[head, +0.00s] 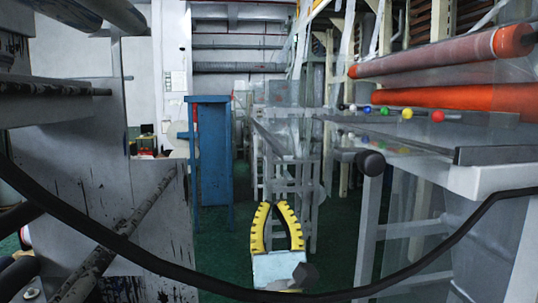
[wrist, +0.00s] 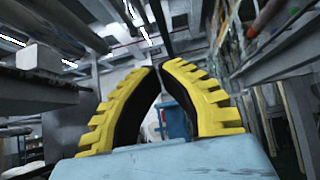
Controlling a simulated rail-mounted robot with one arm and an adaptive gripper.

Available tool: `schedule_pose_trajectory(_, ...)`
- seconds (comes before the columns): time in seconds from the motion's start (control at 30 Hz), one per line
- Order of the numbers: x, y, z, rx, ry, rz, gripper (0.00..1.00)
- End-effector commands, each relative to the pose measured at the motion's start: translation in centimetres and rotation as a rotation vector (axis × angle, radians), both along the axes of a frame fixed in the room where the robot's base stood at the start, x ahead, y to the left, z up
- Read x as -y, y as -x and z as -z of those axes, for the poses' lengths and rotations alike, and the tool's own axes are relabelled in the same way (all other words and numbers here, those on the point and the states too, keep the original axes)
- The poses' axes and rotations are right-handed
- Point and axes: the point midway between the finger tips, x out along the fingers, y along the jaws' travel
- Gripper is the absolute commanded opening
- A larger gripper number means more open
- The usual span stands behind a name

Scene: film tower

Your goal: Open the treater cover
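My gripper (head: 277,226) has yellow ribbed fingers and stands upright low in the middle of the head view. In the wrist view the fingertips (wrist: 163,66) nearly meet, with nothing visible between them. I cannot tell for certain which part is the treater cover. A grey machine panel (head: 85,215) stands to the left of my gripper in the head view. My gripper appears apart from both.
A dark cable (head: 130,250) sags across the head view. Small coloured balls (head: 407,113) line the right machine below orange rollers (head: 450,55). A blue cabinet (head: 210,150) stands farther back. Green floor (head: 222,255) shows between the machines.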

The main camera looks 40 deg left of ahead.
Motion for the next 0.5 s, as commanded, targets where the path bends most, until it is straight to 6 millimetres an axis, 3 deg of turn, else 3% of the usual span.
schedule_pose_trajectory(0.4,-3.0,-2.9,-4.5,-0.002,-0.002,-0.003,0.0)
schedule_pose_trajectory(0.5,-2.9,-2.9,-6.1,0.0,-0.002,-0.001,0.0)
